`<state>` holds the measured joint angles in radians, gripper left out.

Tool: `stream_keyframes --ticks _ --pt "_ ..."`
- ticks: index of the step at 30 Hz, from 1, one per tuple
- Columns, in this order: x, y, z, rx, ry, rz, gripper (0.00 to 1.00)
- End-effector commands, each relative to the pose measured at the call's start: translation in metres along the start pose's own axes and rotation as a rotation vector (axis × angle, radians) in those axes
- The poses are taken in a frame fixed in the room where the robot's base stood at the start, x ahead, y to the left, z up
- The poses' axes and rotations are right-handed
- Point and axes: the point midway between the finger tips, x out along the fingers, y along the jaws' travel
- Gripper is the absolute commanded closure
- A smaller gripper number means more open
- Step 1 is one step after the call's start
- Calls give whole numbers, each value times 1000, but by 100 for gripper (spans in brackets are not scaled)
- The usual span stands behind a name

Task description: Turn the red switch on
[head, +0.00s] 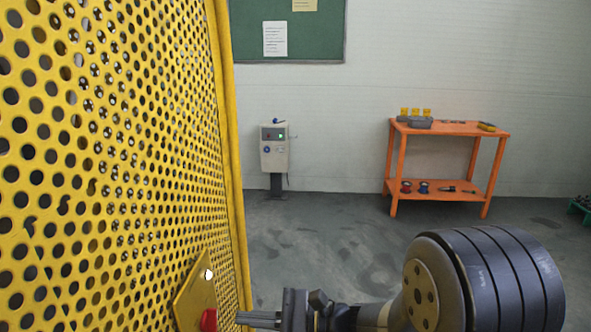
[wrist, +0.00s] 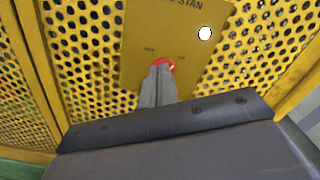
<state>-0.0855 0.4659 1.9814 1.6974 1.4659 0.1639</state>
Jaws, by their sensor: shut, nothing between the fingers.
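The red switch (head: 208,319) sits on a yellow plate (head: 192,292) fixed to the perforated yellow guard. A white round lamp (wrist: 204,33) is on the plate, up and right of the switch.
The perforated yellow guard (head: 110,150) fills the left side, close to my gripper. A grey control box on a post (head: 274,150) stands by the far wall. An orange table (head: 455,128) with several small items stands right of it. The floor between is clear.

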Motion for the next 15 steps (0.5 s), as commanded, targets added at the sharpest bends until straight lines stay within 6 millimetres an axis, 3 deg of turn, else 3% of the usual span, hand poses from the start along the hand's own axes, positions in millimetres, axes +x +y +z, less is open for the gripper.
stream_keyframes --ticks 15 --pt "-7 -2 2 27 0 1 100"
